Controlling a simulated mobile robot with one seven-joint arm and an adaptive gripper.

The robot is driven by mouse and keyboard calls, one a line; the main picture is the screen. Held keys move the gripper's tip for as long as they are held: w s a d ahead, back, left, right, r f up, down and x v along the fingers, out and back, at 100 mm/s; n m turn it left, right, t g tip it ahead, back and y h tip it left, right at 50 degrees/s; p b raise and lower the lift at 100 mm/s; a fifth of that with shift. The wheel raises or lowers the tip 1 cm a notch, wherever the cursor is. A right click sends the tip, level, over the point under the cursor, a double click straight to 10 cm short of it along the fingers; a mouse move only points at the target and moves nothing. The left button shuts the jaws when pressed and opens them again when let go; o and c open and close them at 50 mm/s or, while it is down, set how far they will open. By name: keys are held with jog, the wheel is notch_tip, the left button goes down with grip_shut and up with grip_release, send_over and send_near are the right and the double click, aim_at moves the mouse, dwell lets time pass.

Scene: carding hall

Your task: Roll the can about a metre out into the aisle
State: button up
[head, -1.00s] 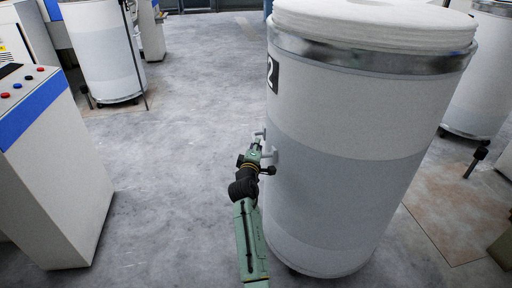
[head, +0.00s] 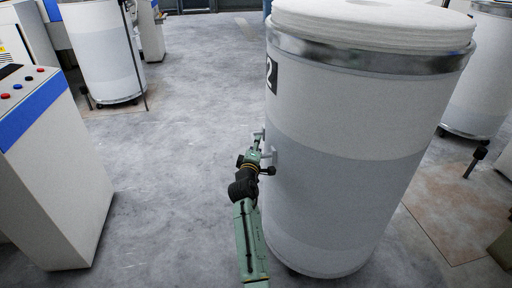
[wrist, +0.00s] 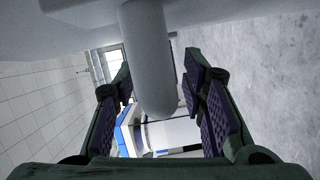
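The can (head: 345,160) is a large white upright cylinder with a grey middle band, a shiny metal rim and a dark label with a 2. Coiled white material (head: 375,25) rises above its rim. My gripper (head: 262,142) is at the can's left side, about mid-height, by a pale handle (head: 275,154). In the wrist view, a thick rounded grey bar (wrist: 148,65), apparently this handle, reaches down between the two spread fingers (wrist: 160,105). Gaps show on both sides of the bar, so the gripper looks open around it. The far side of the can is hidden.
A white cabinet with a blue band and buttons (head: 50,170) stands at the left. Another can (head: 100,50) is at the back left, and one (head: 480,75) at the right with a dark-tipped post (head: 476,162). Grey floor (head: 180,110) between is clear.

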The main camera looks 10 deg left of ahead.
jog(key=s, duration=1.2)
jog(key=shift+d+r, duration=0.35)
jog(key=shift+r, duration=0.05)
